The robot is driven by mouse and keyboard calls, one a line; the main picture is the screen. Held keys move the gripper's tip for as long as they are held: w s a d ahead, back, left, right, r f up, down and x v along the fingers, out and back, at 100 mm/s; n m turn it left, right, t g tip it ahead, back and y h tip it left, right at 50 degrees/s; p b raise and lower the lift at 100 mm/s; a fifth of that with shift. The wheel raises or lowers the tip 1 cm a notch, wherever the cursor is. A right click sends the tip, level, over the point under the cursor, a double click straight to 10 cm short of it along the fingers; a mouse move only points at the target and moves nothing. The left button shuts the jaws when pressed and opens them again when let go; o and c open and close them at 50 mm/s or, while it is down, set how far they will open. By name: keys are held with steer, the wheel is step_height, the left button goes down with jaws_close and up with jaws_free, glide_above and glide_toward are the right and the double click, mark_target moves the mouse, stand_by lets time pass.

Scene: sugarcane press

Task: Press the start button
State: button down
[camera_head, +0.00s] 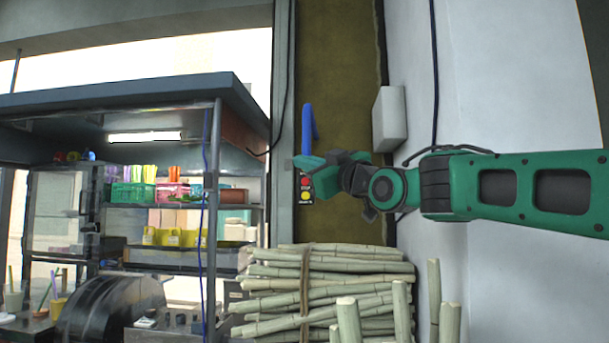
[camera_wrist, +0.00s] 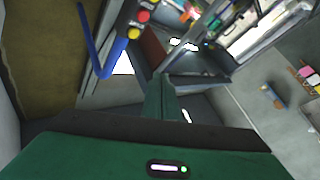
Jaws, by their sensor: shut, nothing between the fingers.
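A small dark control panel (camera_head: 306,183) is fixed on the post beside the brown wall strip. It has a red button and, below it, a yellow button (camera_head: 305,195); the lettering is too small to read surely. In the wrist view the red button (camera_wrist: 143,16) and the yellow button (camera_wrist: 134,33) show at the top, left of centre. My gripper (camera_head: 303,161) is shut and empty, with its green fingers level with the panel's top and partly covering it in the head view. In the wrist view my gripper (camera_wrist: 160,80) points up the picture, with the buttons beyond it; contact is not visible.
A blue bent bar (camera_head: 308,124) sticks out just above my gripper. A white box (camera_head: 390,119) is on the wall to the right. The stall's shelves (camera_head: 170,205) and dark press drum (camera_head: 110,308) are at left.

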steer(key=w+d, duration=0.1)
steer(key=w, duration=0.7)
steer(key=shift+d, duration=0.25)
stand_by(0.5)
stand_by(1.4)
steer(key=shift+w+d, duration=0.1)
steer(key=shift+w, duration=0.15)
steer(key=shift+w+d, duration=0.1)
steer(key=shift+w, duration=0.35)
stand_by(0.8)
steer(key=shift+s+a, duration=0.2)
steer(key=shift+s, duration=0.65)
steer(key=shift+s+a, duration=0.25)
steer(key=shift+s, duration=1)
steer(key=shift+s+a, duration=0.2)
steer(key=shift+s, duration=1)
